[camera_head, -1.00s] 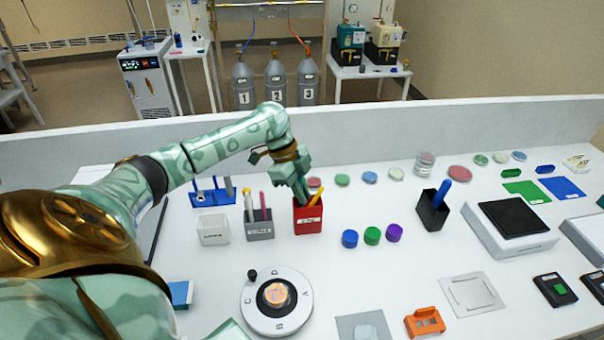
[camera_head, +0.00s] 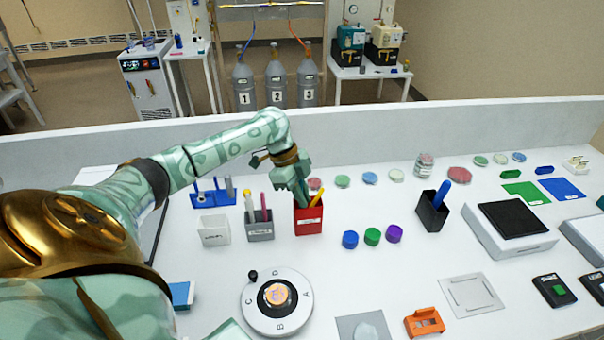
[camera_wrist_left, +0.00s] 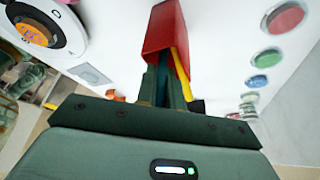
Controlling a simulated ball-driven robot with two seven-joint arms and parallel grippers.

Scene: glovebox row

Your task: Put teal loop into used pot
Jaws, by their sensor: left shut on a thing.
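My left gripper (camera_head: 303,197) points down into the mouth of a red pot (camera_head: 309,221). It is shut on the teal loop (camera_wrist_left: 163,73), a thin teal strip between the fingers in the left wrist view. The loop's lower end is hidden inside the pot. The red pot (camera_wrist_left: 165,30) has a white label too small to read, and a yellow loop (camera_wrist_left: 181,72) leans out of it beside my fingers. I cannot see whether the teal loop touches the pot's floor. My right gripper is not in view.
A grey pot (camera_head: 260,231) with a yellow and a pink loop and an empty-looking white pot (camera_head: 213,237) stand left of the red pot. Blue, green and purple caps (camera_head: 372,236) lie to its right. A round turntable (camera_head: 298,313) sits in front. Several dishes lie behind.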

